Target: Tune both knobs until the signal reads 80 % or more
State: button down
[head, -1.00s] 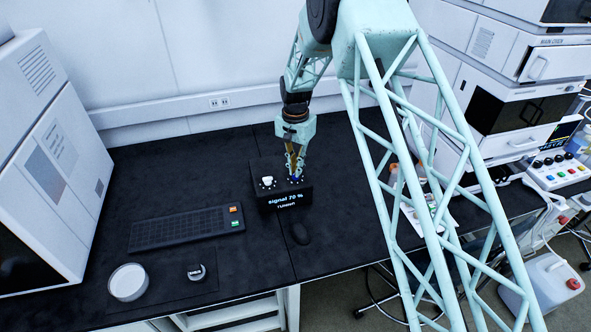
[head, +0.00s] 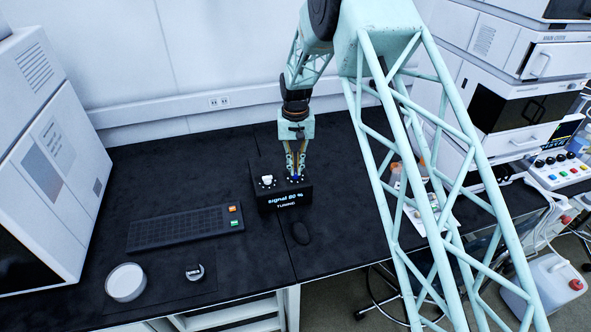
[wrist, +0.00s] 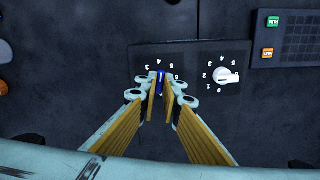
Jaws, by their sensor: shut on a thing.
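A black tuning box (head: 284,204) stands on the dark bench. Its front display seems to read "signal 60 %" with "TUNING" below; the first digit is small and could be 8. The white knob (head: 267,180) is on the left of its top and free; in the wrist view the white knob (wrist: 228,76) is at right, its narrow end pointing right. My gripper (head: 295,176) points down at the right-hand blue knob (wrist: 161,82) and is shut on it. The fingers hide part of the blue knob and its dial marks.
A keyboard-like panel (head: 185,229) with orange and green buttons lies left of the box. A mouse (head: 300,232) lies in front. A round white dish (head: 126,282) and a small dark item (head: 195,272) are at front left. Instrument stacks (head: 515,110) stand at right.

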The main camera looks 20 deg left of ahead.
aim_at(296, 171)
jog(key=shift+n, duration=1.1)
jog(key=c, duration=2.8)
grip_release()
jog(key=shift+r, duration=0.15)
jog(key=shift+r, duration=5.9)
